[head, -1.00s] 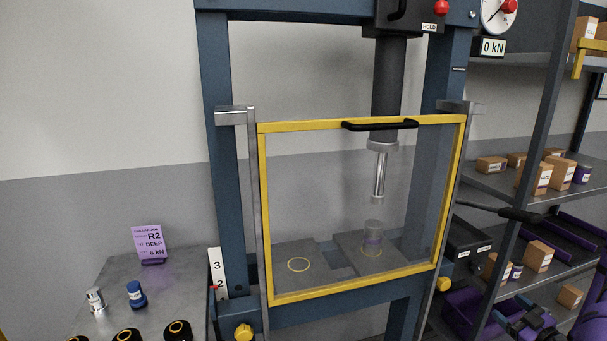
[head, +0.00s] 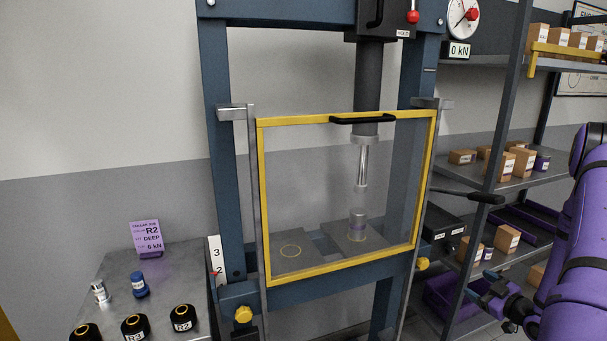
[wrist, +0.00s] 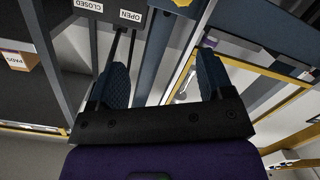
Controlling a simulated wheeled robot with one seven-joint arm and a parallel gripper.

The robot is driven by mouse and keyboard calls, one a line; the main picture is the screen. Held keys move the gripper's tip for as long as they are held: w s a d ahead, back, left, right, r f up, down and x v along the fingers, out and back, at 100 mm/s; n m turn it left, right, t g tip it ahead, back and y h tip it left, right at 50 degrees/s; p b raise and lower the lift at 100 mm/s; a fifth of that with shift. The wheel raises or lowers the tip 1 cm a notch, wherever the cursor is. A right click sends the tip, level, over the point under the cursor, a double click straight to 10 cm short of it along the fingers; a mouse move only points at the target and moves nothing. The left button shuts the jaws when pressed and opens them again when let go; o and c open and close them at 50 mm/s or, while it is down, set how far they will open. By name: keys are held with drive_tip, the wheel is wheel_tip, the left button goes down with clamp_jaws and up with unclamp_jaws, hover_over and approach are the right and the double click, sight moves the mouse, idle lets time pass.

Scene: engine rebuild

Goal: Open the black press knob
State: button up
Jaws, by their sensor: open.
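A dark box (head: 440,222) with small white labels is mounted at the right side of the blue press frame, under a black lever handle (head: 485,197). In the wrist view the dark box (wrist: 85,22) fills the top left and carries labels reading CLOSED and OPEN. A knob shape is not clear in either view. Thin dark rods (wrist: 125,50) run below the OPEN label. My gripper (head: 482,288) is in front of the shelves, to the lower right of the box and apart from it. Its two blue ribbed fingers are spread in the wrist view (wrist: 160,82), holding nothing.
The yellow-framed clear guard (head: 262,200) covers the press opening; a collar (head: 357,225) stands inside under the ram. Shelves (head: 500,183) with boxes stand at right, close to my arm.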

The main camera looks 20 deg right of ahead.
drive_tip(key=w+a+r+g+h, duration=0.1)
drive_tip(key=w+a+r+g, duration=0.1)
drive_tip(key=w+r, duration=0.35)
drive_tip(key=w+a+r+g+h, duration=0.2)
drive_tip(key=w+r, duration=0.1)
drive_tip(key=r, duration=0.6)
drive_tip(key=s+a+r+m+g+h, duration=0.1)
drive_tip(key=a+r+m+g+h, duration=0.15)
drive_tip(key=a+r, duration=0.85)
drive_tip(key=s+a+r+m+g, duration=0.2)
drive_tip(key=s+a+r+m, duration=0.1)
drive_tip(key=s+a+r, duration=0.75)
drive_tip(key=s+a+r+g+y, duration=0.1)
drive_tip(key=s+a+y, duration=0.1)
drive_tip(key=s+a, duration=0.3)
drive_tip(key=s+a+r+g+y, duration=0.1)
drive_tip(key=s+a, duration=0.4)
drive_tip(key=s, duration=0.5)
drive_tip(key=shift+s+a+r+m+g+y, duration=0.2)
drive_tip(key=shift+s+a+m+g+y, duration=0.15)
drive_tip(key=shift+m+g+y, duration=0.15)
